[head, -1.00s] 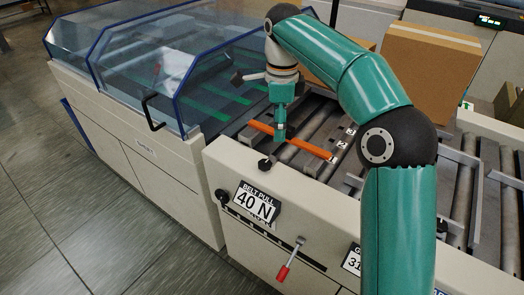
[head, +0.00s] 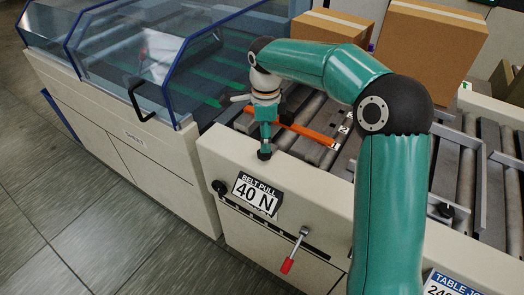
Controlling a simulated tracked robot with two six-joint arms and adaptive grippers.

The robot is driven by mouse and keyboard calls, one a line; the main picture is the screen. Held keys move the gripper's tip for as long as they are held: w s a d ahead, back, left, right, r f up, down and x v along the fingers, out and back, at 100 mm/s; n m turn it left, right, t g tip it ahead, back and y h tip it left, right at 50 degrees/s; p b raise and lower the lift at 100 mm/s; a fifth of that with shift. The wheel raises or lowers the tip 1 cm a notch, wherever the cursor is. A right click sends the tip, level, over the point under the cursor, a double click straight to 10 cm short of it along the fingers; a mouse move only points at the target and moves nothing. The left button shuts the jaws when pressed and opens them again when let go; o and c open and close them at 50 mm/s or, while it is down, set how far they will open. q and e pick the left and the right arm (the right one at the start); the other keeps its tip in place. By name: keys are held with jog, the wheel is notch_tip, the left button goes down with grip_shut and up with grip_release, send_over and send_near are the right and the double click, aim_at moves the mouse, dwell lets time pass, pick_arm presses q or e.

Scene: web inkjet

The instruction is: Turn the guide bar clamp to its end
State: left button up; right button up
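An orange bar (head: 305,131) lies across the dark rollers behind the cream front panel. My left gripper is not in view.
A red-handled lever (head: 288,264) and a second black knob (head: 219,188) are on the front panel, by the "BELT PULL 40 N" sign (head: 257,195). A clear blue-edged hood (head: 150,65) stands left. Cardboard boxes (head: 430,55) stand behind my arm.

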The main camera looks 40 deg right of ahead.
aim_at(264, 155)
jog(key=shift+f, duration=2.65)
